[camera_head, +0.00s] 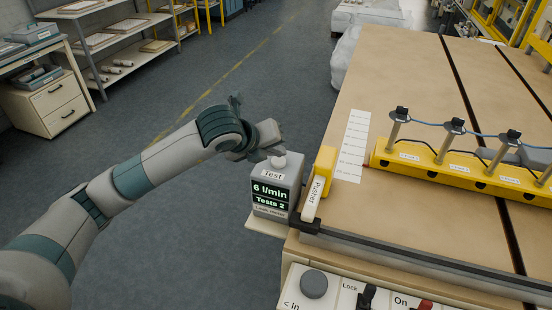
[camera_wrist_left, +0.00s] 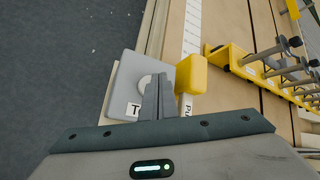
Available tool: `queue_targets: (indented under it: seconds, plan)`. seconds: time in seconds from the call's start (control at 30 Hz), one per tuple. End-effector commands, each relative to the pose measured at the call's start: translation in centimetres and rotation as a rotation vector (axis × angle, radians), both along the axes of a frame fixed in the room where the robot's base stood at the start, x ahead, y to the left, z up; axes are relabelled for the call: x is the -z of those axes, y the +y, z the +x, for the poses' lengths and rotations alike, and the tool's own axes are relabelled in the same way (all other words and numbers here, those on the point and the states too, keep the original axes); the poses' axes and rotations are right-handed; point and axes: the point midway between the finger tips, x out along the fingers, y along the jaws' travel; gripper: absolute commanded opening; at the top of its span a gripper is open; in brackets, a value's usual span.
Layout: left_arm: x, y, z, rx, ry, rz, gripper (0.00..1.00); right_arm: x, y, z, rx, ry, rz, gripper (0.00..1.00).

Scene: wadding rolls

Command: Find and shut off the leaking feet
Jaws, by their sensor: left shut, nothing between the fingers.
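The grey test box (camera_head: 274,189) stands at the table's left corner, labelled "Test", its screen reading "6 l/min" and "Tests 2". A pale round button (camera_head: 279,161) sits on its top. My left gripper (camera_head: 277,152) is shut and empty, its fingertips over that button; I cannot tell whether they touch. In the left wrist view the shut fingers (camera_wrist_left: 158,97) cover part of the button on the test box (camera_wrist_left: 128,72). Several feet (camera_head: 447,140), metal posts with black tops, stand on the yellow bar (camera_head: 428,168). My right gripper is not in view.
The yellow pusher (camera_head: 318,182) is right beside the test box. A white label strip (camera_head: 353,146) lies on the tan table (camera_head: 400,75). A control panel with a grey knob (camera_head: 314,284), a "Lock" switch (camera_head: 366,295) and a red "On" switch (camera_head: 424,305) is in front. Shelves stand back left.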

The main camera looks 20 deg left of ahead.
Motion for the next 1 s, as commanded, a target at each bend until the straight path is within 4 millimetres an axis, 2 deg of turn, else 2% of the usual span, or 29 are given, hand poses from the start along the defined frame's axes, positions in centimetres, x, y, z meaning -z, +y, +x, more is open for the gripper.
queue_targets:
  seconds: [0.03, 0.43, 1.0]
  plan:
    - [0.8, 0.0, 0.0, 0.0, 0.0, 0.0, 0.0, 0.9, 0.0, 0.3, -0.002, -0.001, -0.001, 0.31]
    - [0.4, 0.0, 0.0, 0.0, -0.001, 0.0, 0.0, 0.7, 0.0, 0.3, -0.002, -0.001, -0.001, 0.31]
    - [-4.4, 0.0, 0.0, 0.001, -0.002, 0.0, 0.0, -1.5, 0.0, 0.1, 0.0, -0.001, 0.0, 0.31]
